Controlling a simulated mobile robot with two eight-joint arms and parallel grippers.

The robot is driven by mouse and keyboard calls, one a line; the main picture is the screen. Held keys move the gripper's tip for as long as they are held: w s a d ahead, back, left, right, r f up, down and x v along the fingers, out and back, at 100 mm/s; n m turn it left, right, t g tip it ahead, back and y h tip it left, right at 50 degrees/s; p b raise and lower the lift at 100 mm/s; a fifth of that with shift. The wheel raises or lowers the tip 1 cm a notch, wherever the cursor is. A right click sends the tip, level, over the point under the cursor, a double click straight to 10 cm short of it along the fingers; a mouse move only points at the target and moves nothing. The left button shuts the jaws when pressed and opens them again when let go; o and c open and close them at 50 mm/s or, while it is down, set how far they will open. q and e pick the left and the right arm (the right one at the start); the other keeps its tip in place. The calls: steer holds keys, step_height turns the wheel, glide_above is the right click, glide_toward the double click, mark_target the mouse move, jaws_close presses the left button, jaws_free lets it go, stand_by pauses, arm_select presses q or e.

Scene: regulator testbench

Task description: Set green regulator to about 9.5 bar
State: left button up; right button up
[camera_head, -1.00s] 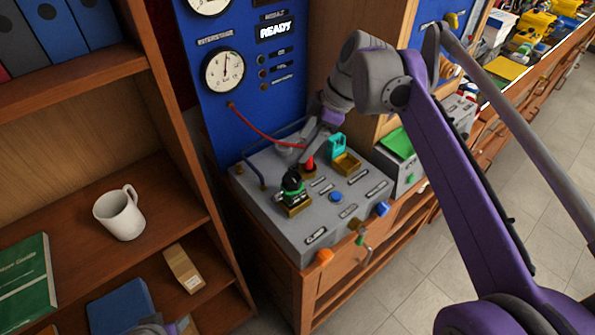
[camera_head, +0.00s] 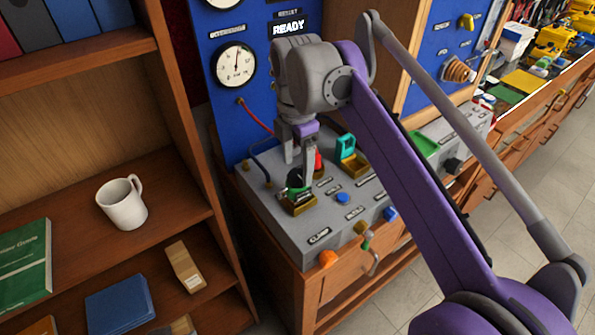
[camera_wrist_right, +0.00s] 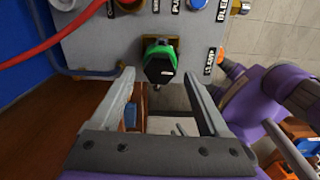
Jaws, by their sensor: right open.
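The green regulator (camera_head: 296,181) has a dark knob with a green band and sits on a brass base on the grey testbench panel. In the right wrist view the regulator (camera_wrist_right: 160,62) lies just beyond the fingertips, roughly centred between them. My right gripper (camera_head: 298,158) points down over the regulator, and its fingers partly hide it. In the right wrist view my right gripper (camera_wrist_right: 158,74) is open and empty. The round white gauge (camera_head: 234,64) on the blue board has a needle pointing about straight up; its numbers are too small to read. My left gripper is not seen.
A red knob (camera_head: 318,163), a teal part (camera_head: 346,147) and a blue button (camera_head: 342,197) are close by on the panel. A red hose (camera_head: 256,116) runs from the board. An orange knob (camera_head: 328,258) is at the front edge. A shelf with a white mug (camera_head: 122,203) stands left.

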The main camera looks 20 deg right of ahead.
steer(key=shift+f, duration=1)
jaws_close()
